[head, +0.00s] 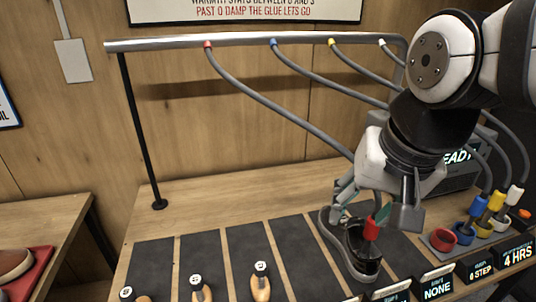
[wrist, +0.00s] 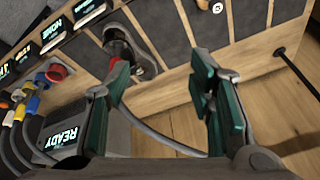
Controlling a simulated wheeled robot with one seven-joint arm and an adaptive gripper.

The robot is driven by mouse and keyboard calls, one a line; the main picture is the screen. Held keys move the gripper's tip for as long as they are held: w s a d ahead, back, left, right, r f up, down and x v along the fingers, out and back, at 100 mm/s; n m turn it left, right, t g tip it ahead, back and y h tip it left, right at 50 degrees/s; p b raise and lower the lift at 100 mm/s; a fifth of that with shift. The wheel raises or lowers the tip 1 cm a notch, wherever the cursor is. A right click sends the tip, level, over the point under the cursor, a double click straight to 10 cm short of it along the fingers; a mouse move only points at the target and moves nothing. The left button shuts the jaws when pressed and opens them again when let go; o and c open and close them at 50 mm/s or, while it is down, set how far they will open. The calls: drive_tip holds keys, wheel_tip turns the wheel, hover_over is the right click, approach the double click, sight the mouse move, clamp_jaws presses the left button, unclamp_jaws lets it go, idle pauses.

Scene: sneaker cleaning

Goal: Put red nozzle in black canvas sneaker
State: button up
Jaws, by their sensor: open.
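The black canvas sneaker (head: 363,268) stands on a dark strip of the bench, below my gripper. The red nozzle (head: 371,229), on a grey hose, sits at the sneaker's opening, its lower end hidden inside or behind the rim. My gripper (head: 374,208) is open just above and around the nozzle's upper part. In the wrist view, the sneaker (wrist: 143,52) lies beyond the fingers, and the red nozzle (wrist: 113,64) shows partly behind the left teal finger. The gap between the fingers (wrist: 163,70) is wide, with nothing clamped in it.
A red holder (head: 442,239) to the right stands empty. Blue (head: 478,206), yellow (head: 495,202) and white (head: 515,195) nozzles stand beside it. Lit signs (head: 437,287) line the front edge. Hoses hang from a rail (head: 250,39).

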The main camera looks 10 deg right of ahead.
drive_tip(key=s+n, duration=0.1)
drive_tip(key=s+a+n, duration=0.1)
drive_tip(key=n, duration=0.1)
drive_tip(key=s+a+n, duration=0.1)
drive_tip(key=n, duration=0.1)
drive_tip(key=shift+s+f+t, duration=0.15)
drive_tip(key=shift+s+t, duration=0.15)
drive_tip(key=shift+t, duration=0.1)
